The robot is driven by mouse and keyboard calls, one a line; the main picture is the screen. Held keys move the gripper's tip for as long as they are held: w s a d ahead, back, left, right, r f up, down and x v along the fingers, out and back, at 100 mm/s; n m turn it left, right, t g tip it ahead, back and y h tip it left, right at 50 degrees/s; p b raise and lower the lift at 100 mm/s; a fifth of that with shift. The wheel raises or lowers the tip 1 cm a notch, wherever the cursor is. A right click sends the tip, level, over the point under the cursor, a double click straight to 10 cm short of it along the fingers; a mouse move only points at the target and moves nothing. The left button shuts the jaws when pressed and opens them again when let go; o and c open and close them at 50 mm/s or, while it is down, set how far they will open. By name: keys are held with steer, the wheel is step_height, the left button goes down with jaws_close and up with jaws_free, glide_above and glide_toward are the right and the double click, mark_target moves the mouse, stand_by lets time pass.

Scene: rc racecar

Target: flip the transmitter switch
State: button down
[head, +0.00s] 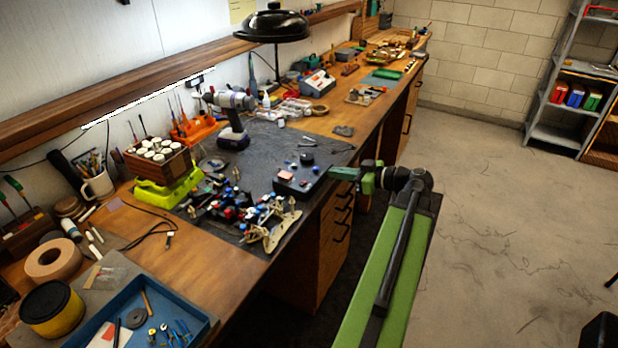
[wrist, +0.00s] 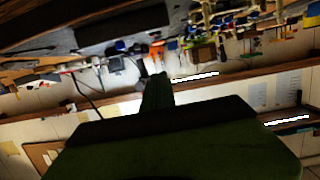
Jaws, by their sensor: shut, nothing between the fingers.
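A dark box-shaped unit (head: 299,178) with a round black knob and a pinkish-red part on top lies on the dark mat near the bench's front edge in the head view; it looks like the transmitter. Its switch is too small to make out. My gripper (head: 340,173) reaches in from the right at the bench edge, its green fingers just right of the box; whether they touch it I cannot tell. In the wrist view my gripper (wrist: 157,92) is shut and empty. A dark block (wrist: 123,25) above it there may be the same box.
The partly built car (head: 235,205) and loose parts sit left of the box on the mat (head: 262,145). A cordless drill (head: 231,120) stands behind. A blue tray (head: 185,305) is at the near left. Open floor lies right of the bench.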

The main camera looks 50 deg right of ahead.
steer(key=b, duration=0.3)
glide_above(311, 186)
step_height(311, 186, down, 3)
steer(key=shift+w+a+r, duration=0.1)
steer(key=shift+w+a, duration=0.05)
step_height(311, 186, down, 2)
steer(key=shift+f+b, duration=0.15)
steer(key=shift+b, duration=0.9)
steer(key=shift+f+b, duration=0.75)
steer(key=shift+s, duration=0.2)
